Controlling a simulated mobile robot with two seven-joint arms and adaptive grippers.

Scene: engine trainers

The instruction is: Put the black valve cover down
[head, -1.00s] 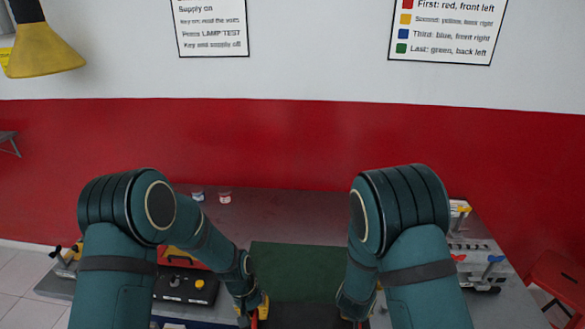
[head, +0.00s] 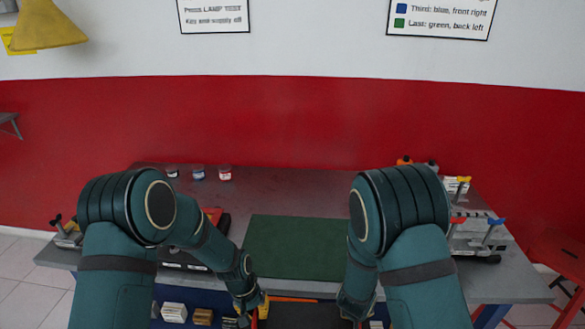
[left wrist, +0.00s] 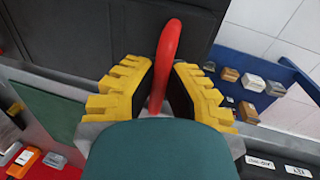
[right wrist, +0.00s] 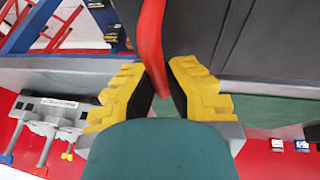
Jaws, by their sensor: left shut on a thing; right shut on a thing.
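The black valve cover (head: 304,316) shows at the bottom edge of the head view, between my two grippers, and is partly cut off. It also fills much of the left wrist view (left wrist: 85,30) and the right wrist view (right wrist: 275,40). My left gripper (head: 262,308) is shut on a red handle (left wrist: 166,62) at one end of the cover. My right gripper (right wrist: 155,85) is shut on the other red handle (right wrist: 151,40). In the head view the cover appears in front of the table's near edge, below the green mat (head: 295,247). Its underside is hidden.
The grey table (head: 290,188) has its green mat bare. Small jars (head: 198,173) stand at the back left. A black and red unit (head: 212,218) is left of the mat. A grey engine part with coloured levers (head: 475,238) is at right. Small boxes (head: 174,312) sit below the table.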

